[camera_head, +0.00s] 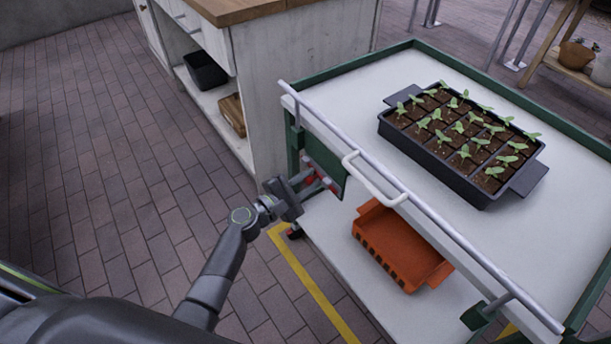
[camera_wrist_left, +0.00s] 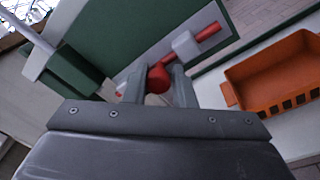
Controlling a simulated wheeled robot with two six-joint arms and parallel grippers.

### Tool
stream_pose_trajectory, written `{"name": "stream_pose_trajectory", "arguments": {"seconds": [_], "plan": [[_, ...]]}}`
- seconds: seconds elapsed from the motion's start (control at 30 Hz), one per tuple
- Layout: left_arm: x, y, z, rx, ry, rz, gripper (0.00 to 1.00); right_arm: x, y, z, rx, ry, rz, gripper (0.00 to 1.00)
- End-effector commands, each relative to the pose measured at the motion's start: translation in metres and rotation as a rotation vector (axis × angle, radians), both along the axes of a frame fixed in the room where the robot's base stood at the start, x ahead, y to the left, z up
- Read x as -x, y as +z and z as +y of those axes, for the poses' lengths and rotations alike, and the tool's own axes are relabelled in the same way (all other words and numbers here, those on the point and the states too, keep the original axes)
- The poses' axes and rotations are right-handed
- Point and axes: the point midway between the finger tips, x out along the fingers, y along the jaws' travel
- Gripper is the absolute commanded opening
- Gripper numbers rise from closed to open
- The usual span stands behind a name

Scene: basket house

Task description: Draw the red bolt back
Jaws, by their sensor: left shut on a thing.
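The red bolt (camera_wrist_left: 207,32) is a thin red rod running through pale brackets on a grey plate, on the green panel (camera_wrist_left: 112,22) of the cart. It has a round red knob (camera_wrist_left: 158,79). My left gripper (camera_wrist_left: 160,88) is shut on the knob, one finger on each side of it. In the head view my left gripper (camera_head: 303,190) is at the cart's near left corner, and only bits of red show by its fingers. My right gripper is in neither view.
The cart's white top (camera_head: 345,95) carries a black seedling tray (camera_head: 440,165). A grey rail with a white handle (camera_head: 368,180) runs along its near edge. An orange crate (camera_head: 400,248) sits on the lower shelf. A wooden-topped cabinet (camera_head: 290,70) stands behind. The paved floor at left is clear.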

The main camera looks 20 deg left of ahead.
Motion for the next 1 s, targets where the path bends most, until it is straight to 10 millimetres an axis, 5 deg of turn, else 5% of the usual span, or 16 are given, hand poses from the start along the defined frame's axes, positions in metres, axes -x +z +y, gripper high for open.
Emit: {"name": "stream_pose_trajectory", "arguments": {"seconds": [0.07,0.1,0.23,0.67,1.0], "plan": [[0.000,0.003,-0.004,0.012,-0.008,-0.002,0.00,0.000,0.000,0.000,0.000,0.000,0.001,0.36],[0.000,0.003,-0.004,0.011,-0.008,-0.003,0.24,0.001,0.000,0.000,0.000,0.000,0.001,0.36],[-0.001,0.003,-0.004,0.010,-0.008,-0.004,0.41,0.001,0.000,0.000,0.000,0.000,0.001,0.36],[0.008,0.001,0.004,0.002,-0.004,-0.003,0.42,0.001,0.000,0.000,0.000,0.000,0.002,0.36],[0.072,-0.001,0.044,0.000,-0.005,-0.001,0.42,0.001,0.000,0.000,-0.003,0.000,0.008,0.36]]}}
